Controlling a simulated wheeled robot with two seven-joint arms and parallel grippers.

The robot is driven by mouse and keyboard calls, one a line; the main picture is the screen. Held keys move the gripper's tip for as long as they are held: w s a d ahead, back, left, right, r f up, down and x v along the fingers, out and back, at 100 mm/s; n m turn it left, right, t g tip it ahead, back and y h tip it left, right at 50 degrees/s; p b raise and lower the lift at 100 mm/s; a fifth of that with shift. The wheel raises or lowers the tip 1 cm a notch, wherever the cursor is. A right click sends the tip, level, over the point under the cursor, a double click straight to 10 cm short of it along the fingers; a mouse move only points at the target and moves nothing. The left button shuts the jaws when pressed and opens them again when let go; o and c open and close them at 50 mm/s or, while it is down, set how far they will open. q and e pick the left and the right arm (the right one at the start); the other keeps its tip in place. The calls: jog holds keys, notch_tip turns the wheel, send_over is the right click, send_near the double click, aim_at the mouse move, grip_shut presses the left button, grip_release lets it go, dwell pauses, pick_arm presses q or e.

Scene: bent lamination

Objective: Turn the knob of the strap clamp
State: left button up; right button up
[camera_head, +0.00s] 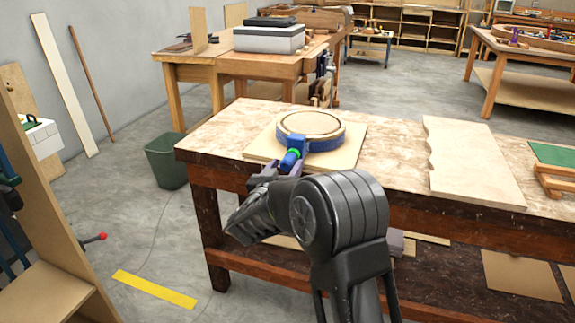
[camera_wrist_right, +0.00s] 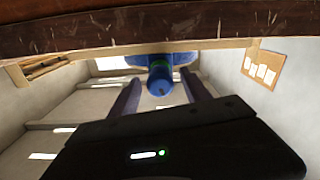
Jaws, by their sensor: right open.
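The strap clamp's blue band (camera_head: 325,143) runs around a round wooden ring (camera_head: 311,123) lying on a board on the workbench. Its blue knob (camera_head: 289,162), with a green collar, sticks out toward me at the front left of the ring. My right gripper (camera_head: 281,169) is open at the knob. In the right wrist view the knob (camera_wrist_right: 160,84) shows between the two purple-grey fingers, with a gap visible on each side. Whether a finger touches it I cannot tell. My left gripper is not in view.
The square board (camera_head: 345,158) lies on the workbench (camera_head: 390,160), whose front edge is close to my right gripper. A wavy-edged wooden panel (camera_head: 468,165) and a green-topped stand (camera_head: 553,158) are to the right. A green bin (camera_head: 165,163) stands left of the bench.

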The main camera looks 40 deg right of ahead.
jog(key=shift+x, duration=0.85)
jog(key=shift+c, duration=0.6)
grip_shut()
